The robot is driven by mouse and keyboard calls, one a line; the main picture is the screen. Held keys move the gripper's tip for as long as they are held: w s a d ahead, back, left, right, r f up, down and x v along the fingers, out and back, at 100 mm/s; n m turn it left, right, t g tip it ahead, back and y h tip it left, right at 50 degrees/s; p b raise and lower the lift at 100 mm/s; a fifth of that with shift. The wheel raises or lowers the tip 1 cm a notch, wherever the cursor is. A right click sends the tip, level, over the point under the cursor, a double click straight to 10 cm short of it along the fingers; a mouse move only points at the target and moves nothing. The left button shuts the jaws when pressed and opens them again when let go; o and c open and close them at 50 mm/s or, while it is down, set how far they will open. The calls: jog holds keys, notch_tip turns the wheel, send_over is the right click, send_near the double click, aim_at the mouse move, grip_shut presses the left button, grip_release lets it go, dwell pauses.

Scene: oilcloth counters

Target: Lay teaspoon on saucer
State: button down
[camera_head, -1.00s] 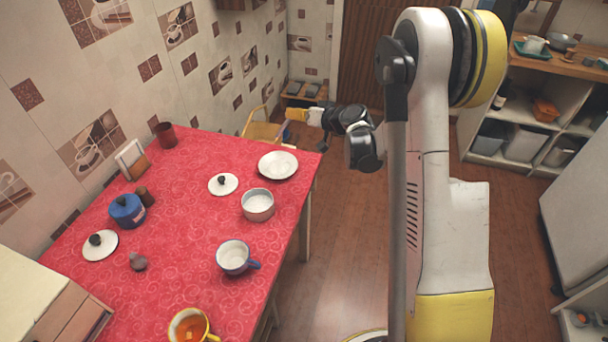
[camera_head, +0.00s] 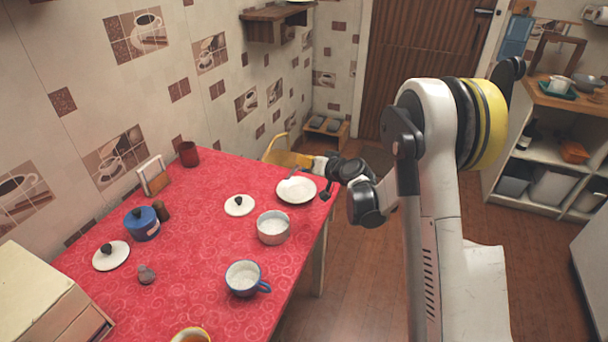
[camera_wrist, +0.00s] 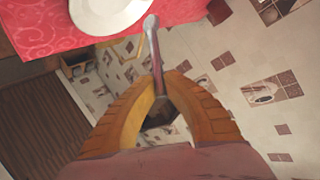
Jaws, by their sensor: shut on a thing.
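A white saucer (camera_head: 296,191) lies on the far right corner of the red table. Its edge also shows at the top of the wrist view (camera_wrist: 105,18). My gripper (camera_head: 306,162) is just beyond the saucer, above the table's far edge. In the wrist view its orange fingers (camera_wrist: 160,92) are shut on the handle of the teaspoon (camera_wrist: 154,50). The spoon sticks out past the fingertips, and its far end is close to the saucer's edge in that view. I cannot tell whether it touches the saucer.
A white pot (camera_head: 273,228), a white lid (camera_head: 239,205) and a blue-rimmed cup (camera_head: 243,279) stand near the saucer. A blue pot (camera_head: 142,224) and a dark red cup (camera_head: 189,154) are farther left. A yellow chair (camera_head: 285,155) stands behind the table.

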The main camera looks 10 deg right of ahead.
notch_tip(320, 180, down, 4)
jog(key=shift+r+b, duration=0.1)
jog(key=shift+b, duration=0.95)
jog(key=c, duration=1.6)
grip_release()
